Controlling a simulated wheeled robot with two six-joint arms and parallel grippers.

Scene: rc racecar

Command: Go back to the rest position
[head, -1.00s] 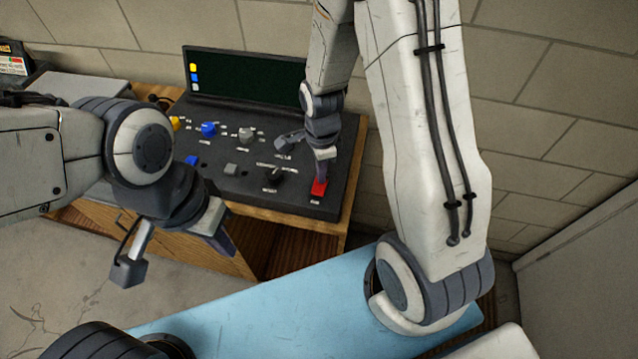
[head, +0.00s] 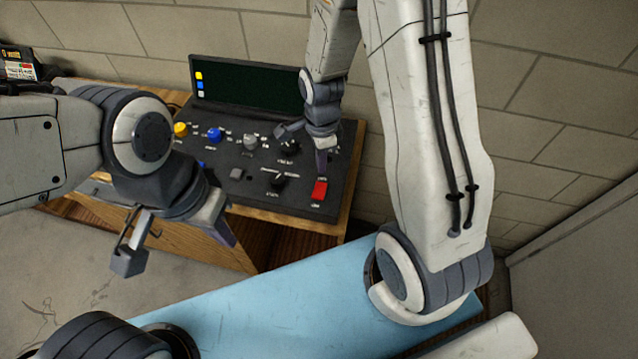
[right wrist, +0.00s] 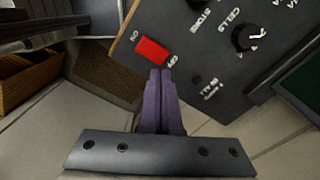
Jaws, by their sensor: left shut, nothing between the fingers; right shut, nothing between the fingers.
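The black control console (head: 230,185) sits on a wooden cabinet, with a red switch (head: 319,190) at its near right corner. My right gripper (head: 321,172) is shut and empty, with its fingertips close to the red switch. In the right wrist view its purple fingers (right wrist: 160,78) are together just below the red switch (right wrist: 151,50); I cannot tell whether they touch the console. My left gripper (head: 230,238) is shut and empty, held in front of the cabinet at the left.
The console carries a dark screen (head: 245,95) and yellow (head: 180,129), blue (head: 214,134) and grey knobs. A light blue surface (head: 270,310) lies in front below. A block wall (head: 560,110) stands behind and to the right. A small boxed item (head: 18,65) is at the far left.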

